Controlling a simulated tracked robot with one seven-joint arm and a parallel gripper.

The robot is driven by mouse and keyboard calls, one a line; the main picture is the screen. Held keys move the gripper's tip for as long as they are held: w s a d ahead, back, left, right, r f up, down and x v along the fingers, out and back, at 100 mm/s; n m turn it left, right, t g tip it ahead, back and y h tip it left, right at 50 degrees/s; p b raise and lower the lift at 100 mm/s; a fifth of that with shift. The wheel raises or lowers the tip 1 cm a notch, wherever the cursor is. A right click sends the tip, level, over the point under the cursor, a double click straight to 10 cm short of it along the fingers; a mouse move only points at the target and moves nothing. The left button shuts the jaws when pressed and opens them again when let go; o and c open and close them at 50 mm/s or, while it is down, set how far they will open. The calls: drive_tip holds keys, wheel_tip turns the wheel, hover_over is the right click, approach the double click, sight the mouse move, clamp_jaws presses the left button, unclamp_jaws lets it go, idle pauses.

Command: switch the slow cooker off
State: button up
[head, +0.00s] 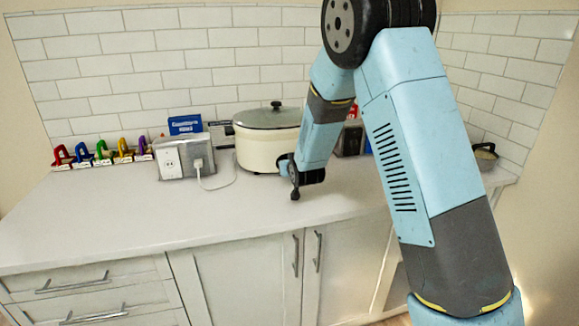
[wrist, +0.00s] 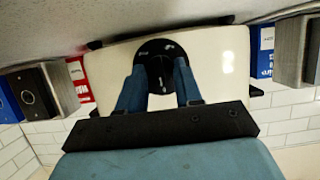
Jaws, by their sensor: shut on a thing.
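The slow cooker (head: 262,150) is a cream pot with a glass lid and black lid knob, standing upright on the counter against the tiled wall. In the wrist view its cream front (wrist: 228,75) fills the middle, with a round black dial (wrist: 158,47) on it. The dial carries small pale marks, too small to read. My gripper (wrist: 160,78) has its two blue fingers closed on either side of the dial, touching it. In the head view my gripper (head: 288,168) is at the cooker's front right side, and the dial is hidden there.
Several coloured clamp-like items (head: 103,152) line the wall farther left. A blue box (head: 185,125) stands behind. The front counter (head: 150,215) is clear.

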drive_tip(key=shift+d+f, duration=0.1)
drive_tip(key=shift+f, duration=0.1)
drive_tip(key=o, duration=0.8)
drive_tip(key=shift+c, duration=0.2)
drive_tip(key=shift+o, duration=1.4)
drive_tip(key=shift+r, duration=0.1)
drive_tip(key=v, duration=1.3)
drive_tip(key=shift+s, duration=0.35)
